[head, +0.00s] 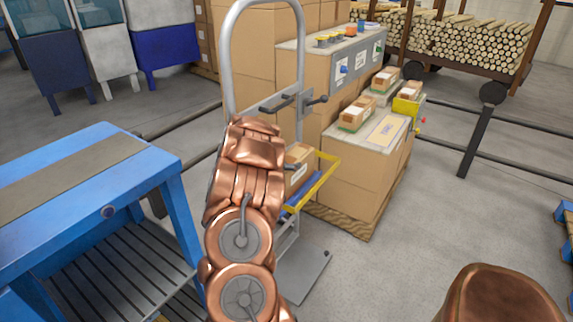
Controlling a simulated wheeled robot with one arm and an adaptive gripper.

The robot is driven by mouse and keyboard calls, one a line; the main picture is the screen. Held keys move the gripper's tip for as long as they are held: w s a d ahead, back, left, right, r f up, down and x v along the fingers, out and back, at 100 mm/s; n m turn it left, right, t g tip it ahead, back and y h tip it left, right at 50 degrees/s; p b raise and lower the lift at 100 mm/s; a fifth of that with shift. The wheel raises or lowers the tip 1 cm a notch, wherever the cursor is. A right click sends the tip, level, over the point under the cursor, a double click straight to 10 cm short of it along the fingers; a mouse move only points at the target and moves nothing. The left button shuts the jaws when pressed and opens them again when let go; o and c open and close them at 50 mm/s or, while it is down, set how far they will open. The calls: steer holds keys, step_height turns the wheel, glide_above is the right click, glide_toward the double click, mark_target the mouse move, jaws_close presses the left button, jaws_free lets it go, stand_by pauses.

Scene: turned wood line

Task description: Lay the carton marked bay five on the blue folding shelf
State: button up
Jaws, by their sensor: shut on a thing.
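A brown carton (298,168) with a white label shows just right of my copper arm, in the middle of the head view. Its left part is hidden behind the arm, and its label is too small to read. It is over a blue folding shelf (290,203) with a yellow rim, on a grey hand truck (299,55). I cannot tell whether the carton touches the shelf. My arm reaches up to the hand truck and covers part of it. My gripper's fingers are hidden behind the arm.
Right of the shelf, a carton stack (355,180) on a pallet bears small open cartons (356,114), a flat labelled piece (388,130) and a yellow box (408,104). A blue table (150,172) stands close at left. Black rails (478,140) cross the right floor, otherwise mostly clear.

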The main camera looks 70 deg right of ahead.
steer(key=o, duration=1.6)
steer(key=shift+o, duration=0.2)
steer(key=shift+a+r, duration=0.25)
steer(key=shift+a, duration=0.15)
steer(key=v, duration=0.5)
steer(key=shift+w+a+r+p, duration=0.15)
steer(key=shift+a+p, duration=0.1)
steer(key=shift+p, duration=0.15)
steer(key=shift+a+r, duration=0.1)
steer(key=shift+a, duration=0.45)
